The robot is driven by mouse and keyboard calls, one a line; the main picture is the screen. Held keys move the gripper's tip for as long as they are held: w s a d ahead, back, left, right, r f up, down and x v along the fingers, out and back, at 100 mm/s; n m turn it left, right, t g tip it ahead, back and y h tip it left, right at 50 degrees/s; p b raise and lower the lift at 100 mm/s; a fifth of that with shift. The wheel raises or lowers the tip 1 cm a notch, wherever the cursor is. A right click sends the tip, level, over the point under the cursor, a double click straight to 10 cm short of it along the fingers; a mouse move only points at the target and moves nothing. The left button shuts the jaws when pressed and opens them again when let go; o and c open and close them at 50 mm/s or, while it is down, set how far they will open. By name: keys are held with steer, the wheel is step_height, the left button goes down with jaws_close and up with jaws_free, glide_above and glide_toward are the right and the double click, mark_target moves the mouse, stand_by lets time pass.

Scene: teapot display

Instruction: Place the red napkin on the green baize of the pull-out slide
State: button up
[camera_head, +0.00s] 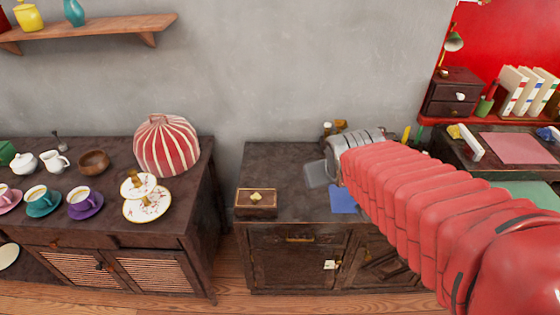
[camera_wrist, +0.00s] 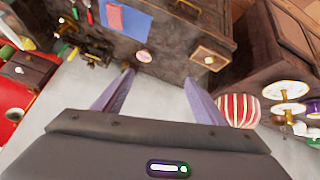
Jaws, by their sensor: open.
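My gripper (camera_wrist: 159,77) is open, with nothing between its two fingers in the wrist view. In the head view my red-sleeved arm reaches over the middle cabinet, and its wrist hides part of the top. A blue cloth (camera_head: 343,199) lies on that cabinet's top, partly behind my arm. In the wrist view a small red patch, perhaps the red napkin (camera_wrist: 114,17), shows against the blue cloth (camera_wrist: 134,25); my gripper is apart from both. The green baize (camera_head: 532,193) shows at the right, below the desk top, partly covered by my arm.
A wooden box (camera_head: 256,203) stands on the middle cabinet's left side. The left cabinet holds a striped red-and-white tea cosy (camera_head: 166,146), cups and a tiered stand (camera_head: 148,205). On the right desk lie a pink sheet (camera_head: 518,148) and several books (camera_head: 525,90).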

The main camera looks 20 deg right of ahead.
steer(key=s+a+r+g+y, duration=0.1)
steer(key=s+a+r+y, duration=0.1)
steer(key=s+a, duration=0.7)
steer(key=s, duration=0.3)
steer(key=shift+s+a+r+g, duration=0.15)
steer(key=shift+a+r+g, duration=0.1)
steer(key=shift+a+g, duration=0.15)
steer(key=shift+c, duration=0.6)
